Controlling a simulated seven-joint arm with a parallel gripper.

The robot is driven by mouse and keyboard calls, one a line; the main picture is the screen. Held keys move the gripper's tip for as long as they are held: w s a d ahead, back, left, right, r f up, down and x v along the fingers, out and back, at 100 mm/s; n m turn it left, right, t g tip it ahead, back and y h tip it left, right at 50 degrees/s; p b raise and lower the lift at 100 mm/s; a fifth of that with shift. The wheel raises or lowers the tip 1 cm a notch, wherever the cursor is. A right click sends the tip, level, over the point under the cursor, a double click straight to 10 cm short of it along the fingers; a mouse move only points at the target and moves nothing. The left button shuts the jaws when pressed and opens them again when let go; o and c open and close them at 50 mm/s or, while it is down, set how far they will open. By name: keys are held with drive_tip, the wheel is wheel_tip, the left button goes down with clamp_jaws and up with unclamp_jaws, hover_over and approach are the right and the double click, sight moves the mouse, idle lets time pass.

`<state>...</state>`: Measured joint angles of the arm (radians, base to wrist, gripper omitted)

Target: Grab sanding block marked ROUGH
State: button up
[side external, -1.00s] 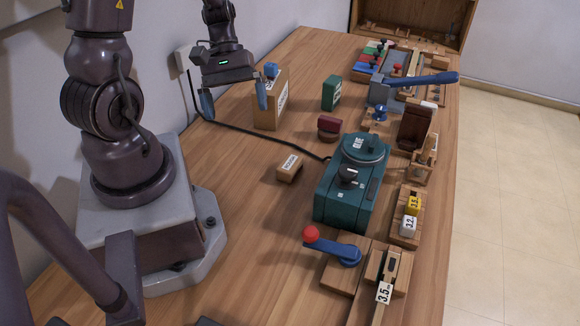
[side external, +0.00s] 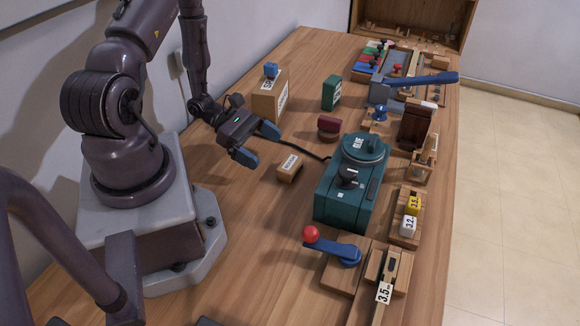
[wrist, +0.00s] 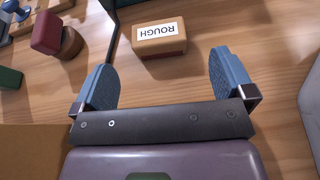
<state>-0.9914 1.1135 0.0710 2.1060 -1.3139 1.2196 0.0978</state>
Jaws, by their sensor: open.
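The sanding block (side external: 289,168) is a small tan wooden block with a white label on top. It lies flat on the table, left of the teal glue machine. In the wrist view the block (wrist: 159,47) shows its label reading ROUGH, upside down, ahead of my fingertips and roughly centred between them. My gripper (side external: 257,144) is open and empty, above the table to the upper left of the block and apart from it. Its two blue fingers also show in the wrist view (wrist: 163,80).
The teal machine (side external: 352,190) marked GLUE stands close right of the block, with a black cable running behind the block. A dark red-topped stamp-like block (side external: 329,127), a green box (side external: 331,92) and a wooden box (side external: 266,103) stand farther back.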

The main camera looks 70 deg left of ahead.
sight(288, 162)
drive_tip(key=x, duration=0.7)
drive_tip(key=shift+w+d, duration=0.2)
drive_tip(key=shift+w, duration=0.1)
drive_tip(key=shift+c, duration=0.2)
drive_tip(key=c, duration=0.9)
